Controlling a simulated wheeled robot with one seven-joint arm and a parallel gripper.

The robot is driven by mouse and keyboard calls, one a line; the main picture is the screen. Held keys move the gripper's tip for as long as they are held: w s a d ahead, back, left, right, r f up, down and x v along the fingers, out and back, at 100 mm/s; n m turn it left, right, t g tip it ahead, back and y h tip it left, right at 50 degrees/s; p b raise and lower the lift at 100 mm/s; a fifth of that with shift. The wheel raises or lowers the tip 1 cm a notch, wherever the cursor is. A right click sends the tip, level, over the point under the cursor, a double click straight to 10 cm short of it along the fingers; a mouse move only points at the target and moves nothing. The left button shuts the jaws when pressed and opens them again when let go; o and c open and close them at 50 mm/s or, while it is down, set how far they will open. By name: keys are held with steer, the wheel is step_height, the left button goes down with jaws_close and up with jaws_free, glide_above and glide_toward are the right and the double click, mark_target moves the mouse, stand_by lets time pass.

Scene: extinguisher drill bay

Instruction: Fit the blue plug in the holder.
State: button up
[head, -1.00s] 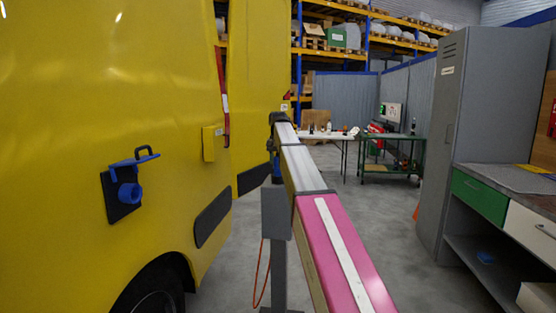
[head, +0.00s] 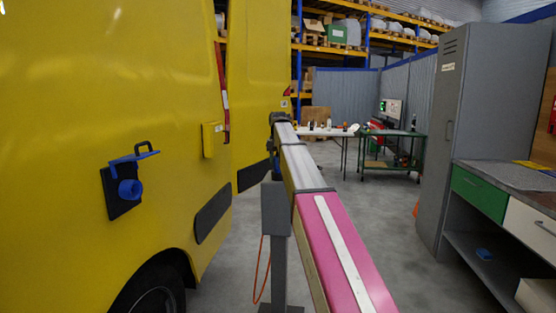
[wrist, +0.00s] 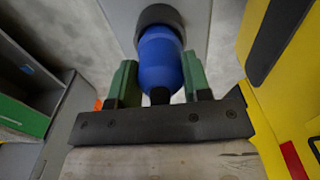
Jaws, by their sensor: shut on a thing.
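In the wrist view the blue plug (wrist: 161,62) sits between the two green fingers of my gripper (wrist: 160,82), which is shut on it. The plug's far end meets a dark round ring (wrist: 158,15) on a grey panel, which looks like the holder. The plug lines up with the ring. I cannot tell how deep it sits in it. In the head view my arm hides the gripper and plug near a grey post (head: 276,208).
A yellow van (head: 110,70) fills the left, with a blue socket (head: 129,189) on a black plate. An orange cable (head: 258,270) hangs beside the post. A grey locker (head: 480,120) and a workbench (head: 500,240) stand right. Floor between is clear.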

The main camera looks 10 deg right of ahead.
steer(key=shift+f, duration=0.2)
steer(key=o, duration=1.1)
